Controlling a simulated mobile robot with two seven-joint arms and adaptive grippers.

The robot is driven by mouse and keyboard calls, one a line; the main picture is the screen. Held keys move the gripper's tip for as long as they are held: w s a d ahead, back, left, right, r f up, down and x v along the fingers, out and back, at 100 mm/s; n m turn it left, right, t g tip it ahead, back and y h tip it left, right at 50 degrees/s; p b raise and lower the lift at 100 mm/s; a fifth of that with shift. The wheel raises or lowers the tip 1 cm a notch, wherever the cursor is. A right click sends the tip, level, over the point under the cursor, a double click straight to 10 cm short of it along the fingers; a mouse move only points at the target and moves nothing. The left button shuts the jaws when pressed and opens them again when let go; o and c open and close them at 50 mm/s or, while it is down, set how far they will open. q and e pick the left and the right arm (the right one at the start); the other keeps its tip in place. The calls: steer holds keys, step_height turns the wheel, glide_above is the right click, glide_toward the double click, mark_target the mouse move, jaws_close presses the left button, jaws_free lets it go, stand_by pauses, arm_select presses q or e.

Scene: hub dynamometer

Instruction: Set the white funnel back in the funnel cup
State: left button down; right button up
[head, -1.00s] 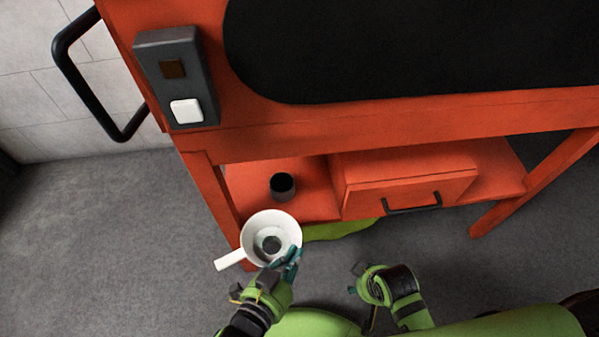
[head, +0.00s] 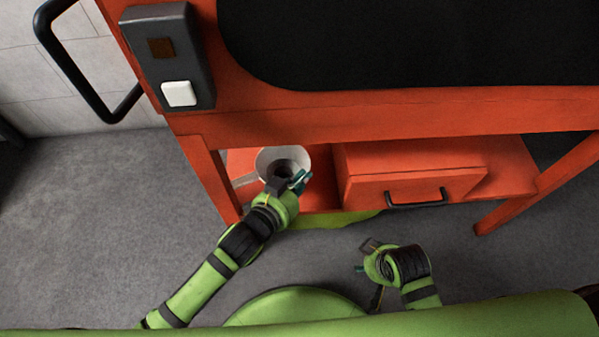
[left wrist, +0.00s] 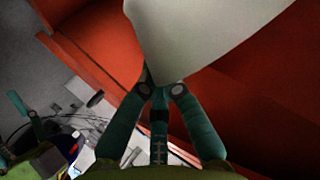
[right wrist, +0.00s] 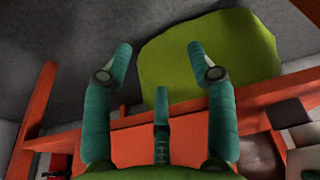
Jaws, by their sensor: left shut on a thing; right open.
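The white funnel (head: 268,157) is over the left part of the orange lower shelf, its wide mouth facing up and its handle pointing left. My left gripper (head: 292,181) is shut on the funnel's near side. In the left wrist view the fingers (left wrist: 160,88) meet at the funnel's white wall (left wrist: 195,35). The dark funnel cup is mostly or wholly hidden by the funnel and gripper; I cannot tell whether the spout is inside it. My right gripper (head: 366,257) is open and empty, in front of the shelf; its spread fingers show in the right wrist view (right wrist: 160,55).
An orange drawer box (head: 415,185) with a black handle stands right of the funnel on the shelf. An orange frame leg (head: 208,180) is at the left. The orange upper beam (head: 380,125) overhangs the shelf. A flat green patch (head: 340,219) lies below the shelf edge.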

mark_target(306, 159)
arm_select(q)
steer(key=w, duration=0.4)
step_height(306, 159, down, 3)
steer(key=shift+w+f+b, duration=0.1)
steer(key=shift+b, duration=0.95)
steer(key=shift+f, duration=0.15)
arm_select(e)
step_height(306, 159, up, 6)
steer(key=shift+s+d+r, duration=0.15)
steer(key=shift+s+r, duration=0.1)
steer(key=shift+s, duration=0.15)
steer(key=shift+t, duration=0.3)
arm_select(q)
steer(key=shift+f, duration=0.3)
steer(key=c, duration=1.4)
jaws_free()
arm_select(e)
steer(key=shift+w+r, duration=0.1)
steer(key=shift+r, duration=0.15)
